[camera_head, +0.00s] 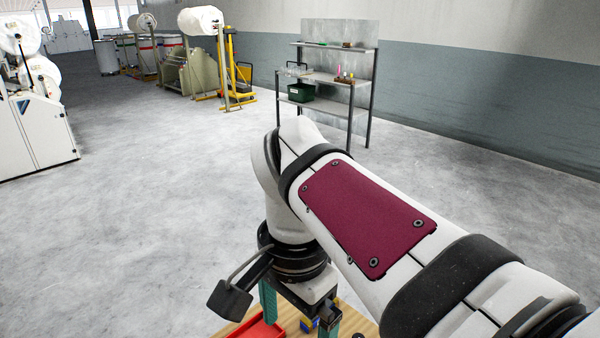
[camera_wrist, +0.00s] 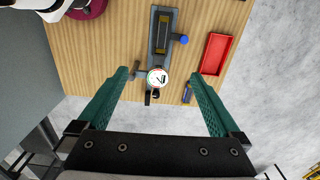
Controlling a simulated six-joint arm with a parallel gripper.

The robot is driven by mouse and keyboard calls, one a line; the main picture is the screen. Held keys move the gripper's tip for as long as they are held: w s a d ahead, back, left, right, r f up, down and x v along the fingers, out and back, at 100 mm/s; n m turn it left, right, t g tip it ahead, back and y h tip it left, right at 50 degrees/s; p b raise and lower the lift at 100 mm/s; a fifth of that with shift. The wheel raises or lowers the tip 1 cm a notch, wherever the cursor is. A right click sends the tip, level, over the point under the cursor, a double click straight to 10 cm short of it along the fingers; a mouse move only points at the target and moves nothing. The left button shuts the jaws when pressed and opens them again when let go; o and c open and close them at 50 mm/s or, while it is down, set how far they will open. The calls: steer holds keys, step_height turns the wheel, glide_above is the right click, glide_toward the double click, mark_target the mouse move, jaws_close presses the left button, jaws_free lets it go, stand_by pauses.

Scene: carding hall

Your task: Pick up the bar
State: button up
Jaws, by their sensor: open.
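In the wrist view, a grey fixture (camera_wrist: 153,50) lies on the wooden table. A dark bar-like piece with brass-coloured ends (camera_wrist: 162,33) lies along its upper part; I cannot tell for sure that this is the bar. A round white dial gauge (camera_wrist: 158,78) is at the fixture's lower end. My gripper (camera_wrist: 158,73) is open and empty, with its green fingers pointing at the table on either side of the dial in the picture. The gripper also shows in the head view (camera_head: 299,312), where the arm hides most of the table and the fixture.
A red tray (camera_wrist: 204,54) lies right of the fixture; its edge shows in the head view (camera_head: 268,331). A shelf rack (camera_head: 345,82) stands behind, across open floor.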

steer(key=s+d+f+n, duration=0.1)
steer(key=s+d+f, duration=0.4)
steer(key=s+f, duration=0.1)
steer(key=shift+s+d+n+y, duration=0.4)
steer(key=shift+s, duration=0.2)
steer(key=shift+n+y, duration=0.4)
steer(key=shift+n, duration=0.3)
steer(key=s+f, duration=0.2)
steer(key=s+d+f, duration=0.1)
steer(key=s+f, duration=0.3)
steer(key=shift+d, duration=0.35)
steer(key=c, duration=0.4)
steer(key=shift+s+f, duration=0.1)
steer(key=shift+c, duration=0.2)
steer(key=w+a+f+n+h, duration=0.1)
steer(key=w+a+n, duration=0.3)
steer(key=n, duration=1.1)
steer(key=w+a+f+n, duration=0.2)
steer(key=w+n, duration=0.7)
steer(key=n, duration=0.7)
steer(key=shift+a+h, duration=0.4)
steer(key=shift+a, duration=0.45)
steer(key=shift+n, duration=0.8)
steer(key=f, duration=1.6)
steer(key=shift+w+a, duration=0.25)
steer(key=shift+w, duration=0.15)
